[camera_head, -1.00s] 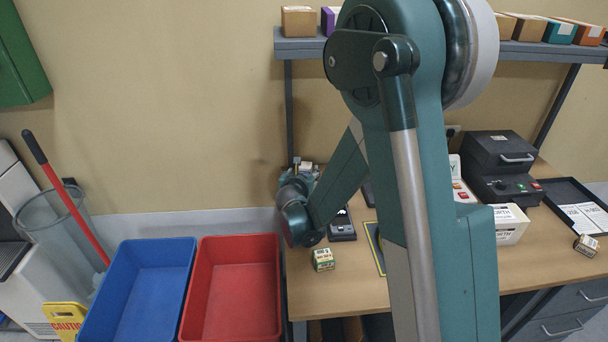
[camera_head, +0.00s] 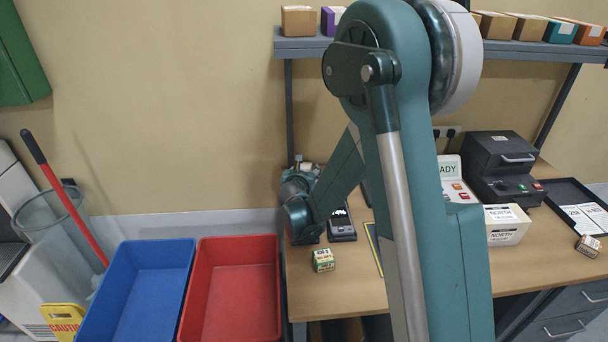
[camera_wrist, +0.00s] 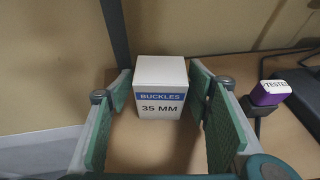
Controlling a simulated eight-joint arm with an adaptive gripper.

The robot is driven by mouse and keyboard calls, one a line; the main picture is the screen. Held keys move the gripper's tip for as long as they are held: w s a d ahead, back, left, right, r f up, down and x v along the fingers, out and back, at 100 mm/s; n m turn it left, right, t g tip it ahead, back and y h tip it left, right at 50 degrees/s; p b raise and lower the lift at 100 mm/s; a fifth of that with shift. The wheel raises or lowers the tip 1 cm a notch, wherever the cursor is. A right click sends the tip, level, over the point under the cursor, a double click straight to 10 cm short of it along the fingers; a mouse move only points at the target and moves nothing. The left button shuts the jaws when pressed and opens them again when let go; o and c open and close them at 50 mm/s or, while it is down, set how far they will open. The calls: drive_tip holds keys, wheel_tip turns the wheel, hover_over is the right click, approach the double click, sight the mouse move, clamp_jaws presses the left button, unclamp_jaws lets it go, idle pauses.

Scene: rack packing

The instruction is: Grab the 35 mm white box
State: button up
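The white box (camera_wrist: 160,84) shows in the wrist view, upright on the wooden table, with a blue band reading "BUCKLES" and the print "35 MM" on its front. My gripper (camera_wrist: 158,90) is open, with one green-padded finger on each side of the box and gaps between pads and box. The box's lower front shows above my gripper's base. In the head view my arm reaches to the back left of the table, where my wrist hides most of the box; a small pale patch beside the wrist may be its top.
A grey shelf post (camera_wrist: 115,35) rises close behind the left finger. Blue (camera_head: 190,262) and red bins (camera_head: 276,262) stand left of the table.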

drive_tip(key=c, duration=0.8)
drive_tip(key=shift+c, duration=0.2)
drive_tip(key=shift+r, duration=0.15)
drive_tip(key=shift+r+p, duration=1.1)
drive_tip(key=shift+r, duration=3.75)
